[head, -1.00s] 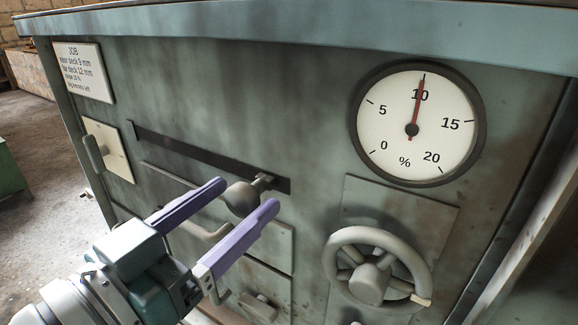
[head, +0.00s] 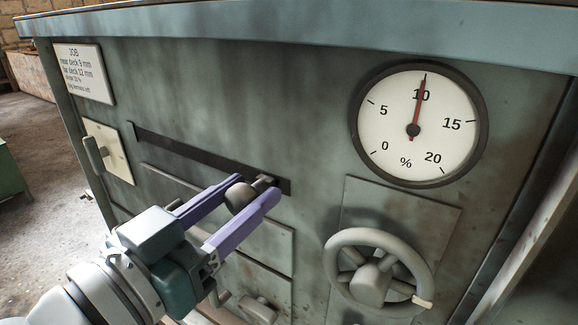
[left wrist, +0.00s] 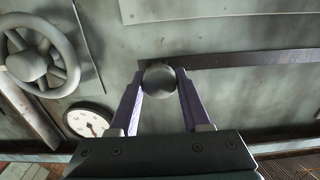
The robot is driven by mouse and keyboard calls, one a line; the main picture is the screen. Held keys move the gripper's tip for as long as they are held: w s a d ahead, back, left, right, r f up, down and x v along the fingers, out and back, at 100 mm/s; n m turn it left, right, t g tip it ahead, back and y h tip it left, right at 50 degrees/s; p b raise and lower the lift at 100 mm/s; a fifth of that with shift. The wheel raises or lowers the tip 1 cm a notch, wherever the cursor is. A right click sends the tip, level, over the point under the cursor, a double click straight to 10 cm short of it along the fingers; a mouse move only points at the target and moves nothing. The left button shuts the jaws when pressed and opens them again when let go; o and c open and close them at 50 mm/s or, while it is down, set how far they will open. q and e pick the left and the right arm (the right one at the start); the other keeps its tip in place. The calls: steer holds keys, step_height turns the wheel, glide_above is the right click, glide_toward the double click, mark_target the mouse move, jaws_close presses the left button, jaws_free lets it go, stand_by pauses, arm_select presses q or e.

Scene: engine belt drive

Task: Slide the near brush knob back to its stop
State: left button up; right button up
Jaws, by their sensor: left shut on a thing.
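The brush knob (head: 239,197) is a dark grey ball on a short stem at the right end of a long dark slot (head: 190,151) in the green-grey panel. My left gripper (head: 256,188) has its two purple fingers on either side of the knob and is shut on it. In the left wrist view, the knob (left wrist: 160,78) sits between the purple fingers (left wrist: 158,88), with the slot (left wrist: 240,60) running off to the right. My right gripper is not in view.
A round gauge (head: 450,125) reads about 10 percent. A handwheel (head: 335,268) stands out below it. A toggle lever (head: 95,154) on a pale plate and a job card (head: 84,88) are at the left. A ledge (head: 300,25) overhangs the panel.

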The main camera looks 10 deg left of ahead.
arm_select(q)
jaws_close()
stand_by(0.6)
